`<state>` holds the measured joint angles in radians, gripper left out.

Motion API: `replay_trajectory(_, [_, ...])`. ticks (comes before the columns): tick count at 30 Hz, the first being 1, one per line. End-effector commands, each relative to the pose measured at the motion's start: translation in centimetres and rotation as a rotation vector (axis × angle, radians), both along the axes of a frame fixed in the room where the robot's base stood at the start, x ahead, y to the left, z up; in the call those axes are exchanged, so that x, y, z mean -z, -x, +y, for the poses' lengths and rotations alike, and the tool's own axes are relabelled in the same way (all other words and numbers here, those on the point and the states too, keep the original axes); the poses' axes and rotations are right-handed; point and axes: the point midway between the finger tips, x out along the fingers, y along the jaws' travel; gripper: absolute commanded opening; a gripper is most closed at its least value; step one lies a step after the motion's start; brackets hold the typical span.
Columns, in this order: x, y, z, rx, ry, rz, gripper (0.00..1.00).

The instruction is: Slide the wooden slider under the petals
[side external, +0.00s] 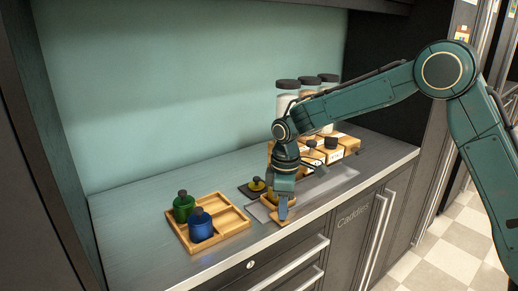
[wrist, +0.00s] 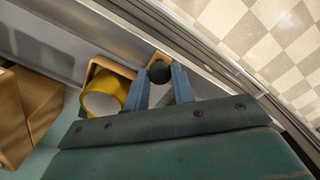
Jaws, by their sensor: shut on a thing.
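My gripper (side external: 283,208) is low over the counter near its front edge, in a shallow metal recess. In the wrist view its two blue fingers (wrist: 161,86) are closed around a dark round knob (wrist: 159,72). The knob stands on a small wooden piece (wrist: 157,57), which looks like the slider; most of it is hidden by the fingers. A yellow cylinder (wrist: 102,104) with a pale round top sits beside the left finger, against a wooden holder (wrist: 117,68). In the side view the fingers and wrist largely cover these parts. I cannot make out the petals in either view.
A wooden tray (side external: 234,217) with compartments holds a green bottle (side external: 183,207) and a blue bottle (side external: 201,226) at the left. Wooden boxes (side external: 334,151) and tall jars (side external: 287,97) stand behind.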

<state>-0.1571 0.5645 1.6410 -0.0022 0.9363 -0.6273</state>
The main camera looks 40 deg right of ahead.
Motion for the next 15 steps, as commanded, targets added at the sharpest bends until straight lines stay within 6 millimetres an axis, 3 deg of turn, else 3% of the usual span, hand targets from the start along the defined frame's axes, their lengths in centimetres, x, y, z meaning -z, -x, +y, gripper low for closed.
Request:
replay_trajectory(8, [-0.1, 0.0, -3.6, 0.005, 0.002, -0.001, 0.0])
replay_trajectory(15, [-0.1, 0.0, -4.0, 0.002, 0.001, -0.001, 0.0])
